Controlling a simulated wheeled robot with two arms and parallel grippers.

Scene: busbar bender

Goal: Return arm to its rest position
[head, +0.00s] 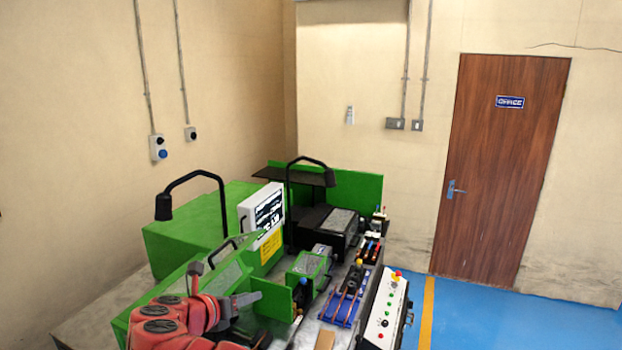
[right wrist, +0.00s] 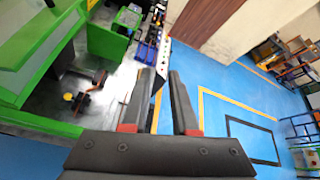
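The busbar bender (head: 205,222) is a green machine at the lower middle of the head view, with black lamps and a screen. My right arm, red with grey parts, enters at the lower left of the head view. Its right gripper (head: 247,299) shows small and partly unclear in front of the machine's green panels. In the right wrist view the two dark fingers of the right gripper (right wrist: 160,75) stand apart with nothing between them. Green machine parts (right wrist: 107,40) lie beyond them to the left. My left gripper is not in view.
A white control box (head: 388,310) with buttons stands at the machine's right side. A brown door (head: 500,170) is in the back wall. Blue floor (head: 480,320) is clear on the right. Shelving (right wrist: 290,60) stands at the far right of the wrist view.

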